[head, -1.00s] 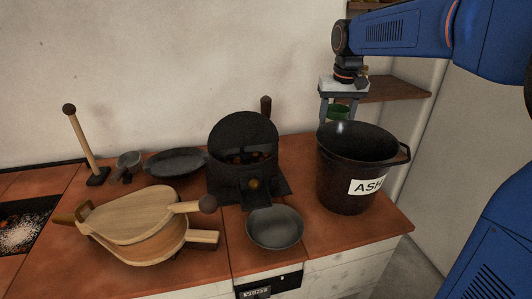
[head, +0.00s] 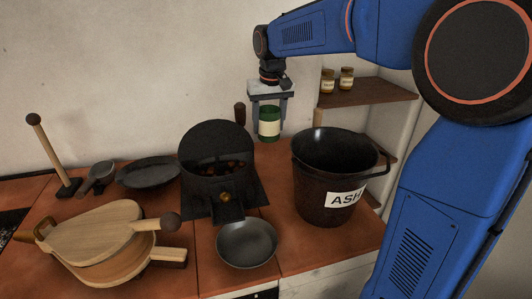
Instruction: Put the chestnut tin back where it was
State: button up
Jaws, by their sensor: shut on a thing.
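My gripper (head: 269,113) is shut on a green tin with a cream label (head: 269,127), which I take for the chestnut tin; its label is too small to read. It holds the tin upright in the air in front of the wall, above the gap between the black roaster and the ash bucket. The wooden shelf (head: 372,95) is to the right of the tin, at the back.
Two small labelled jars (head: 328,82) stand on the shelf's left part; its right part looks bare. The black ash bucket (head: 322,200) stands below and right of the tin. The black roaster (head: 210,190), a pan (head: 247,245) and wooden bellows (head: 95,232) occupy the counter.

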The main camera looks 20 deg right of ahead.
aim_at(271, 116)
jog(key=shift+f, duration=4.3)
jog(key=shift+f, duration=0.1)
jog(key=o, duration=1.3)
jog(key=r, duration=0.4)
jog(key=s+r, duration=0.1)
jog(key=r, duration=0.3)
jog(key=s+r, duration=0.1)
jog(key=r, duration=0.3)
jog(key=shift+r, duration=0.1)
